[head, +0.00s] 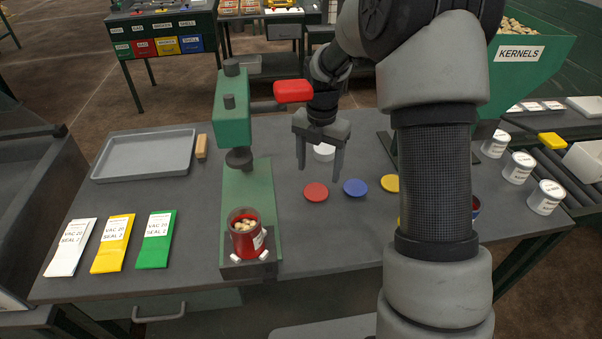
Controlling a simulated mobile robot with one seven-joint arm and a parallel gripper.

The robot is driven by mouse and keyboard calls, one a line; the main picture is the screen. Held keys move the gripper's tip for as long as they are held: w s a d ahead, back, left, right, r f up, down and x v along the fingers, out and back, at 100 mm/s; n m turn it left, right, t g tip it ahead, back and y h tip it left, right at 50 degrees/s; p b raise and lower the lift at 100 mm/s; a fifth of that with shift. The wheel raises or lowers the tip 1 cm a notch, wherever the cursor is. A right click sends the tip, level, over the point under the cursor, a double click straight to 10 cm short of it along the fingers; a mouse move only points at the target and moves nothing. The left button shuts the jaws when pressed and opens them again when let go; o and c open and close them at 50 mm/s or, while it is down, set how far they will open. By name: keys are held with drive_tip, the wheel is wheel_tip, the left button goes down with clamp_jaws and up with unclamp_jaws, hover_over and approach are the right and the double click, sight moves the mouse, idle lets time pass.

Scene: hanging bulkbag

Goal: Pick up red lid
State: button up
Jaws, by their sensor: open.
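The red lid (316,192) is a flat disc lying on the grey table, right of the green press. My gripper (321,174) is open and empty, pointing down above the table close to the red lid, slightly behind it in the picture. The exact gap between fingers and lid cannot be told. A blue lid (355,187) and a yellow lid (390,183) lie to the right of the red lid. A red can (247,238) filled with pale pieces stands open on the base of the green press (233,118).
A white round item (324,152) stands behind my gripper. A grey tray (145,155) and white, yellow and green packets (156,239) lie at left. White cans (519,167) stand at right. My arm hides part of the table's right side.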

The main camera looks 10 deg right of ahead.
sight(316, 192)
drive_tip(key=shift+w+f+n, duration=0.2)
drive_tip(key=shift+f+n, duration=0.1)
drive_tip(key=shift+f, duration=0.6)
drive_tip(key=f, duration=0.6)
drive_tip(key=shift+w+a+f, duration=0.1)
drive_tip(key=shift+w+f, duration=0.1)
drive_tip(key=shift+f, duration=0.15)
drive_tip(key=c, duration=0.9)
